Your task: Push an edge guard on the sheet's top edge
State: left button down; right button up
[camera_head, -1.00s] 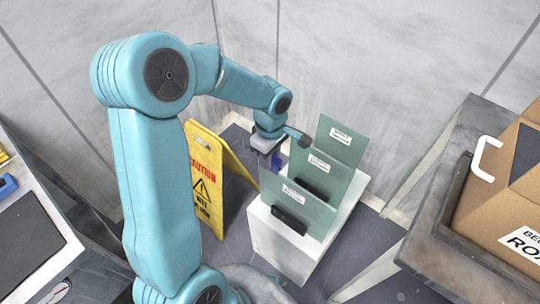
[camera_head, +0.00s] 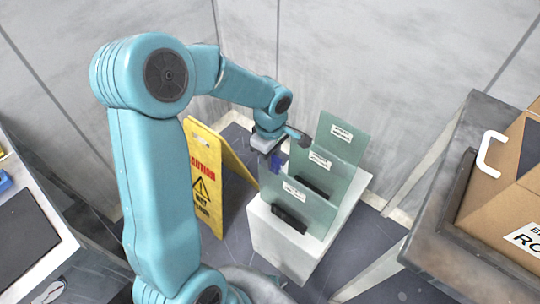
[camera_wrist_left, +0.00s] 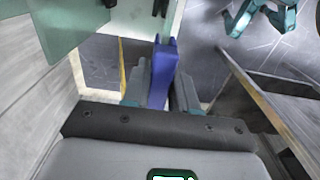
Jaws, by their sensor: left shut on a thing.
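Several greenish glass sheets stand upright in a row on a white stand: a front sheet (camera_head: 311,214), a middle one (camera_head: 340,174) and a rear one (camera_head: 348,130), each with a white label. My left gripper (camera_head: 275,156) is at the left side of the row. It is shut on a blue edge guard (camera_head: 277,164), which shows between its fingers in the left wrist view (camera_wrist_left: 161,75). In the head view the front sheet partly hides the guard. My right gripper is out of view.
The white stand (camera_head: 283,250) has dark holders on it. A yellow caution sign (camera_head: 206,185) stands just left of it. A cardboard box (camera_head: 505,190) sits on a grey bench at the right. Another bench (camera_head: 25,240) is at the left. Walls close the back.

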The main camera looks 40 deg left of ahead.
pick_arm(q)
jog(key=shift+f+b, duration=0.9)
jog(key=shift+b, duration=0.2)
dwell(1.2)
dwell(0.4)
jog(key=c, duration=0.8)
grip_release()
jog(key=shift+r, duration=0.1)
notch_tip(320, 180, up, 16)
jog(key=p, duration=0.2)
jog(key=shift+p, duration=0.35)
jog(key=shift+r, duration=0.1)
